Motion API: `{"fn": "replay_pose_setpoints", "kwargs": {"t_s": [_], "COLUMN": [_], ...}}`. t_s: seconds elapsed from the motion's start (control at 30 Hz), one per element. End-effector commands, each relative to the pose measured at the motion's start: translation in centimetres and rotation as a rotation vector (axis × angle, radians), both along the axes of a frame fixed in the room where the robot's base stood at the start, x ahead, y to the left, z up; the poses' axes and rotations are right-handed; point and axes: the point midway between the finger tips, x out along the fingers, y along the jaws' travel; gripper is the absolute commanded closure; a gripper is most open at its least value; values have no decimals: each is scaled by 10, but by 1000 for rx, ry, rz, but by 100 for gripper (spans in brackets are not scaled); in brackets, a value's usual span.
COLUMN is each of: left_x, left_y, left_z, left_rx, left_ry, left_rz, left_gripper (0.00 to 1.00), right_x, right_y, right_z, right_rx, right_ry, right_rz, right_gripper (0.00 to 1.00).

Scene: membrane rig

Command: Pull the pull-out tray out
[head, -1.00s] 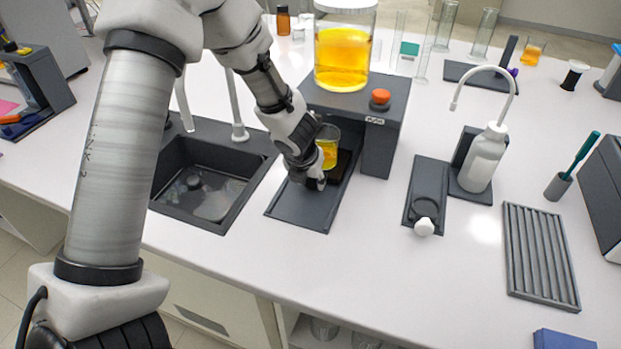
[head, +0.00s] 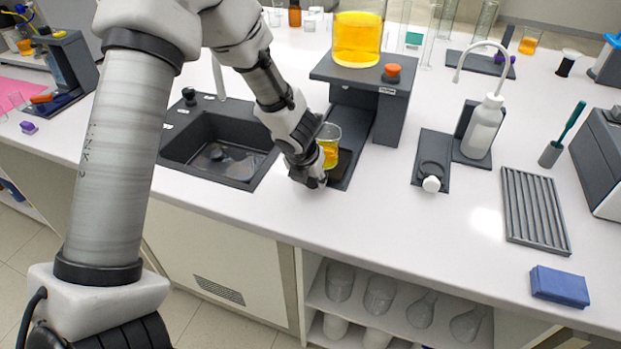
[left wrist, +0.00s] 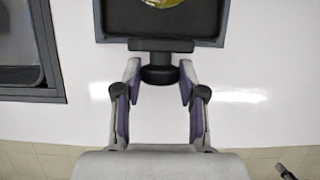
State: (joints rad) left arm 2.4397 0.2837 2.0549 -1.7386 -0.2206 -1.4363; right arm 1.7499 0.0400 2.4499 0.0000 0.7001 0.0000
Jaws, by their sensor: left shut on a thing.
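The black pull-out tray (head: 344,163) lies on the grey base plate of the membrane rig, near the plate's front edge. It carries a beaker (head: 329,146) of yellow liquid, partly hidden by my left gripper (head: 310,179). In the left wrist view the tray (left wrist: 125,18) is at the top, with the round bottom of the yellow liquid cut off by the frame. Its dark knob handle (left wrist: 160,74) sits between the fingers of my left gripper (left wrist: 159,82), which is shut on it. In the head view my gripper hides the handle.
The rig's shelf (head: 343,74) holds a large jar (head: 358,38) of yellow liquid and an orange knob (head: 391,73). A sink (head: 215,150) is left of the tray. A wash bottle (head: 483,128) stands right.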

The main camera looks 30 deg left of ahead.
Motion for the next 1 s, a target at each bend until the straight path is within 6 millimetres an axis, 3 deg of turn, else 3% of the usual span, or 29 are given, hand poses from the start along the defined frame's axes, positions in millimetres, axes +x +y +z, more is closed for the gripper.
{"fn": "replay_pose_setpoints", "kwargs": {"t_s": [0.1,0.13,0.17,0.2,0.57,0.67,1.0], "left_x": [0,0,0,0,-1,-6,-36], "left_y": [0,0,0,0,0,-2,-9], "left_z": [0,0,0,0,5,19,92], "left_rx": [0,0,0,0,1,0,0], "left_ry": [-1,-1,-1,-1,-2,-4,-6], "left_rz": [0,0,0,0,-1,2,1], "left_gripper": [100,49,38,35,35,35,35], "right_x": [0,0,0,0,0,0,0], "right_y": [0,0,0,0,0,0,0], "right_z": [0,0,0,0,0,0,0], "right_rx": [0,0,0,0,0,0,0], "right_ry": [0,0,0,0,0,0,0], "right_rz": [0,0,0,0,0,0,0], "right_gripper": [100,100,100,100,100,100,100]}}
